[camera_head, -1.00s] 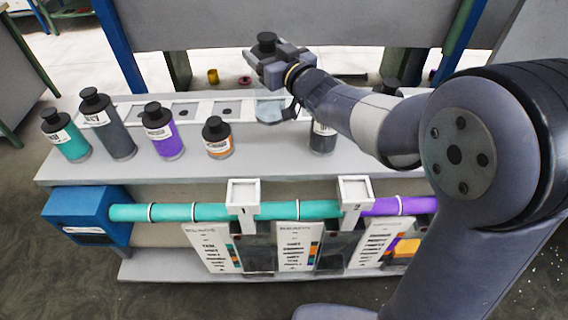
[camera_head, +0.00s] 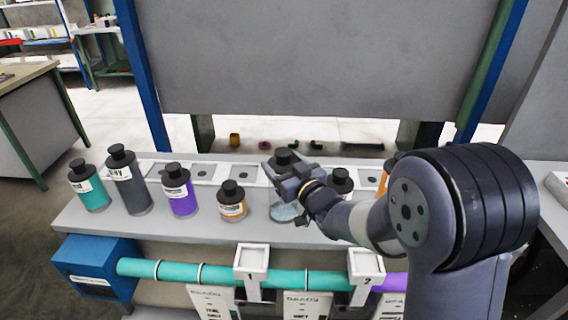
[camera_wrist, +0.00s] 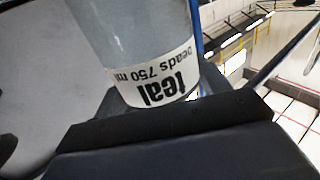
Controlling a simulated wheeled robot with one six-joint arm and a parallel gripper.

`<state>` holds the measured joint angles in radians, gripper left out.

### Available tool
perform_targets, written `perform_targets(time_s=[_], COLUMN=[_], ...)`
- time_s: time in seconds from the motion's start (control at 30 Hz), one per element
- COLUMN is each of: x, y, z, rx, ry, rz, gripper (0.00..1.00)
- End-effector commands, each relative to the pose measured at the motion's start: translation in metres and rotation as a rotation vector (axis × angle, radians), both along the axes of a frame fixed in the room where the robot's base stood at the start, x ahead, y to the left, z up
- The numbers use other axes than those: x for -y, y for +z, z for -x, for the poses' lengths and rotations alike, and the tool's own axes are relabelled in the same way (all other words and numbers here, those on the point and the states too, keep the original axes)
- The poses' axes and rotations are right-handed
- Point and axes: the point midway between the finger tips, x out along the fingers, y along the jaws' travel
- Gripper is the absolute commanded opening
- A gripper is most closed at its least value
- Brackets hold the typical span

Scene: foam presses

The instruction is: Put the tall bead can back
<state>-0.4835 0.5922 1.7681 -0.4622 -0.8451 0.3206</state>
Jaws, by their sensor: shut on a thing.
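My gripper (camera_head: 288,180) is shut on a tall, pale, see-through can (camera_head: 285,212) with a black cap, held upright over the bench. In the wrist view the can (camera_wrist: 135,45) fills the upper middle, with a white label reading "teal beads 750 ml". Its base is level in the picture with the bases of the cans at left. I cannot tell whether it touches the bench. The jaws hide its middle.
To the left stand a teal can (camera_head: 91,190), a tall dark grey can (camera_head: 128,184), a purple can (camera_head: 180,194) and an orange can (camera_head: 232,203). A dark-capped can (camera_head: 341,181) is close right of my gripper. A strip with square slots (camera_head: 202,173) runs behind.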

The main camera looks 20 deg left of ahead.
Motion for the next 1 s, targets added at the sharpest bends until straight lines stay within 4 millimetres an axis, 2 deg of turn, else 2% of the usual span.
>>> perform_targets(time_s=[0.3, 0.33, 0.5, 0.6, 0.97, 1.0], x=[-0.0001, 0.0000, -0.0001, 0.0000, 0.0001, 0.0048], y=[-0.0024, -0.0031, -0.0019, -0.0019, 0.0034, 0.0002], z=[-0.0001, 0.0000, 0.0001, 0.0000, 0.0001, 0.0039], rx=[0.003, 0.001, 0.001, 0.001, 0.000, 0.001], ry=[0.000, 0.000, 0.000, 0.000, 0.000, -0.001], rz=[-0.002, 0.000, 0.001, 0.001, 0.000, 0.000], gripper=[0.14, 0.72, 0.86, 0.93, 0.93, 0.93])
